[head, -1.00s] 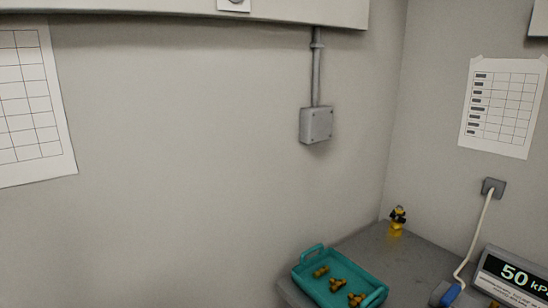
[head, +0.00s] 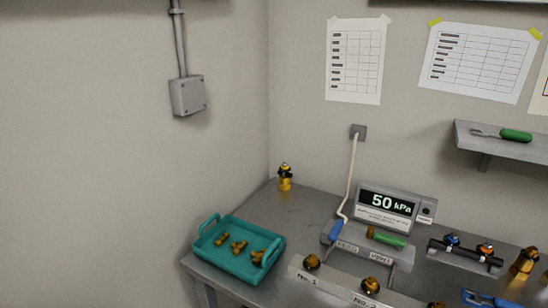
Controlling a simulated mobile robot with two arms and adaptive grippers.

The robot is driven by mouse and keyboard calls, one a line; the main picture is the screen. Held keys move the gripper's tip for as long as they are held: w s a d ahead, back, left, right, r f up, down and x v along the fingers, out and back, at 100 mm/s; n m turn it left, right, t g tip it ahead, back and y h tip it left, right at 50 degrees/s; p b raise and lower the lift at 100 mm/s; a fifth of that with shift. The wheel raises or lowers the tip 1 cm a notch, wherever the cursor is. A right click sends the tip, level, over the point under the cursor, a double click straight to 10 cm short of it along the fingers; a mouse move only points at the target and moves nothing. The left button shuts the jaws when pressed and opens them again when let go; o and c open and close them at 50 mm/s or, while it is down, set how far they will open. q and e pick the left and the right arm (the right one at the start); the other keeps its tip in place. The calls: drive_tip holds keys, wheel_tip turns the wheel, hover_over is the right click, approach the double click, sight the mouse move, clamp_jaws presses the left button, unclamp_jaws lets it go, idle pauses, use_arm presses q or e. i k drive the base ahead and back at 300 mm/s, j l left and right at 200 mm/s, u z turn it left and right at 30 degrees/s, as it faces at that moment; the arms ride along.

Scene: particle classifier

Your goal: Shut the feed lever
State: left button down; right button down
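A green handle (head: 388,239) with a brass end lies across the same block, above a label reading VENT. Neither of my grippers is in view.
A display (head: 388,206) reading 50 kPa stands behind the block. A teal tray (head: 212,258) with brass fittings sits on the bench's left. A panel marked No. 1 and No. 2 (head: 335,286) is in front. A shelf (head: 505,144) juts out at right.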

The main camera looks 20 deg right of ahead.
sight(337, 227)
drive_tip(key=z, duration=1.55)
